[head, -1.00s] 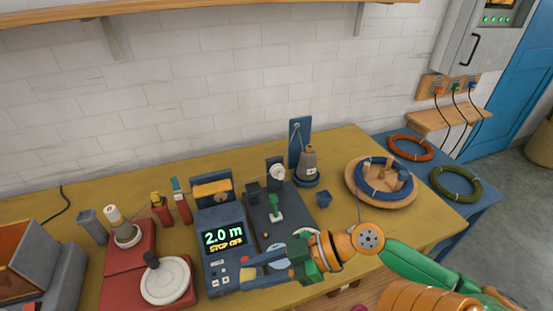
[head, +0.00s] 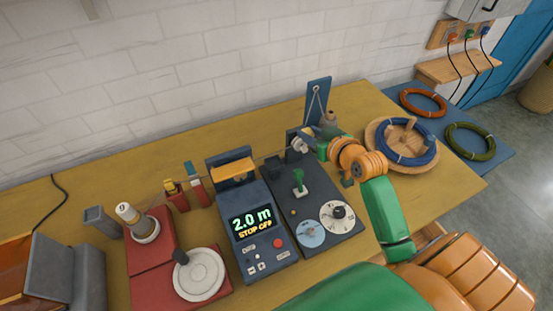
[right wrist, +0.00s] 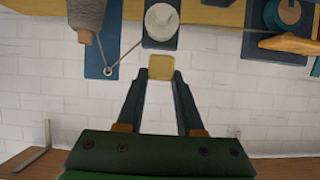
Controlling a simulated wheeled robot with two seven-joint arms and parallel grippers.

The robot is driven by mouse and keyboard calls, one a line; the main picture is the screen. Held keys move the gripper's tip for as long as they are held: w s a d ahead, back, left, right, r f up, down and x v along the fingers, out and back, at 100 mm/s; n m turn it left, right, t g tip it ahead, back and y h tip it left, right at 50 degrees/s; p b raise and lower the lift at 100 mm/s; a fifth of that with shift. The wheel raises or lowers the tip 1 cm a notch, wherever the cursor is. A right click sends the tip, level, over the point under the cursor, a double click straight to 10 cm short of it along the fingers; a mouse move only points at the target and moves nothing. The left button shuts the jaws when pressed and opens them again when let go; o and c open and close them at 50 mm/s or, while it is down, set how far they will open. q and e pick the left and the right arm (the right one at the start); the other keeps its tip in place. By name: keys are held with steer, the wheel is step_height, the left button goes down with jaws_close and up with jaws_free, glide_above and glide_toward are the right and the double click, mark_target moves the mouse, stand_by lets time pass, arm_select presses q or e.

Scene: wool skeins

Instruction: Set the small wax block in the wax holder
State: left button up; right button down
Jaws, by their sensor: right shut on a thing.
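My right gripper (head: 318,146) is at the back of the dark machine in the head view. In the right wrist view its two fingers (right wrist: 161,75) are shut on a small pale yellow wax block (right wrist: 161,67). In that view the block is close to a white round piece (right wrist: 161,20) on a dark blue mount, with a visible gap between them. The white piece also shows beside the gripper in the head view (head: 299,143). I cannot tell for sure which part is the wax holder. The block is hidden in the head view. My left gripper is not in view.
A grey yarn cone (right wrist: 86,14) and a tall blue post (head: 317,98) stand by the gripper. A wooden tray with a blue coil (head: 432,153) is right. The counter display (head: 252,221) reads 2.0 m.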

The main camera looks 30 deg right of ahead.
glide_above(276, 168)
steer(key=d, duration=0.2)
step_height(276, 168, down, 5)
steer(key=shift+f, duration=0.2)
steer(key=f, duration=0.1)
steer(key=a+f, duration=0.1)
steer(key=f, duration=0.3)
steer(key=shift+w+a, duration=0.35)
steer(key=shift+f, duration=0.2)
steer(key=shift+b, duration=0.3)
steer(key=c, duration=0.5)
jaws_free()
steer(key=shift+c, duration=0.2)
steer(key=shift+r, duration=0.15)
steer(key=p+v, duration=0.2)
steer(key=v, duration=1)
